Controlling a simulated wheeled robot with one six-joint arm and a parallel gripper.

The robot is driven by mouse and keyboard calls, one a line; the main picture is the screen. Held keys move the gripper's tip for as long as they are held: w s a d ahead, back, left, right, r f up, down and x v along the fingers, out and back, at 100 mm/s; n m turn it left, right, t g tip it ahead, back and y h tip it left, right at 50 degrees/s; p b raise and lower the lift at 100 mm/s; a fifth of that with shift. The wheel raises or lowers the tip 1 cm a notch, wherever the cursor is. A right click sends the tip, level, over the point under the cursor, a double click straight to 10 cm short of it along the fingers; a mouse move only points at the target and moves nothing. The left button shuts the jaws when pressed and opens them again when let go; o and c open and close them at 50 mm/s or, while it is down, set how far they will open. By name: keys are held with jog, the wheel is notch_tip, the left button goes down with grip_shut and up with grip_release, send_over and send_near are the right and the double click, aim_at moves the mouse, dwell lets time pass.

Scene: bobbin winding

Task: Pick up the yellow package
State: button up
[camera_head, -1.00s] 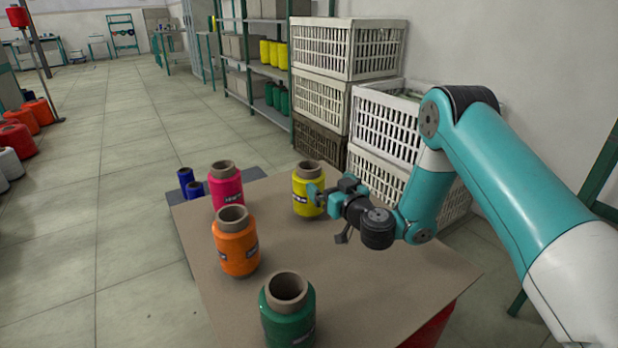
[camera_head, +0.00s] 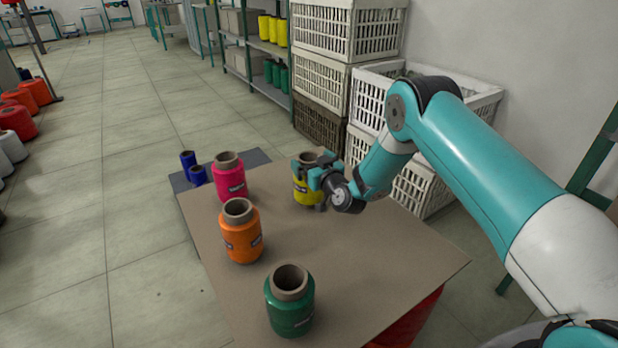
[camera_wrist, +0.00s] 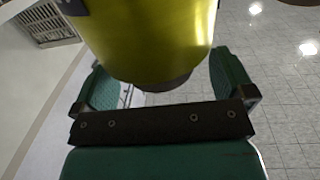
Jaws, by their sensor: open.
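The yellow package (camera_head: 303,191), a spool with a brown core, stands upright at the far right part of the brown tabletop (camera_head: 350,240). My gripper (camera_head: 315,170) is at the package and covers part of its upper right side. In the wrist view the yellow package (camera_wrist: 150,40) fills the top middle, between the two green fingers of my gripper (camera_wrist: 165,72). The fingers are open, one on each side of it. I cannot tell whether either finger touches it.
A pink spool (camera_head: 229,178), an orange spool (camera_head: 241,232) and a green spool (camera_head: 290,302) stand on the same table. Crates (camera_head: 345,30) are stacked behind. The table's middle right is clear.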

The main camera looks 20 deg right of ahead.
jog(key=shift+x, duration=0.75)
jog(key=c, duration=1.5)
jog(key=shift+o, duration=0.2)
